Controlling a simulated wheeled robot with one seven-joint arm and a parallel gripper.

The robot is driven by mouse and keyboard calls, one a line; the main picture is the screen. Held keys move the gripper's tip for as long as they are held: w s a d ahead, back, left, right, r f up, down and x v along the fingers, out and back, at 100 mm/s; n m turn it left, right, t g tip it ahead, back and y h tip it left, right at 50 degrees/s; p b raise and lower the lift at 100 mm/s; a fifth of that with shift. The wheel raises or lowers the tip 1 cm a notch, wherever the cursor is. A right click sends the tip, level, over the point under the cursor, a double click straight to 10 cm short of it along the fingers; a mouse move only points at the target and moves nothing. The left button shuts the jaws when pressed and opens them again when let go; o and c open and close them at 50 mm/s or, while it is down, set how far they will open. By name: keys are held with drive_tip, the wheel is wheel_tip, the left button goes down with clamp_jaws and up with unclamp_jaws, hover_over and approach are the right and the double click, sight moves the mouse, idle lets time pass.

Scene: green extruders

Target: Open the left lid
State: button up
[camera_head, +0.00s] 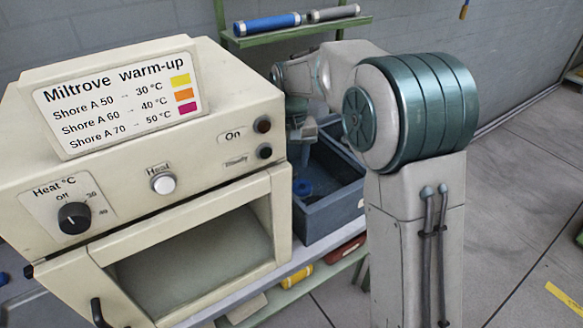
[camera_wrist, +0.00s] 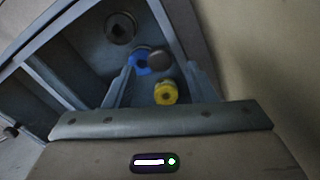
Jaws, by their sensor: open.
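I cannot make out a left lid for certain in either view. My gripper (camera_wrist: 160,66) is open, with its fingers spread apart and nothing held between them. In the head view my gripper (camera_head: 303,128) is partly hidden and hangs over a blue-grey bin (camera_head: 328,228) right of the cream warm-up machine. In the wrist view the bin (camera_wrist: 62,38) lies beyond the fingers. A blue round part (camera_wrist: 140,63), a grey round piece (camera_wrist: 158,58) and a yellow round part (camera_wrist: 165,93) show between the fingers.
The cream machine (camera_head: 235,84) stands close on the left, with a window-like front (camera_head: 190,255) and a black handle (camera_head: 97,312). A green shelf (camera_head: 295,32) carries a blue roll (camera_head: 267,24) and a grey roll (camera_head: 333,13). Open floor (camera_head: 520,200) lies at right.

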drive_tip(key=shift+f, duration=1.7)
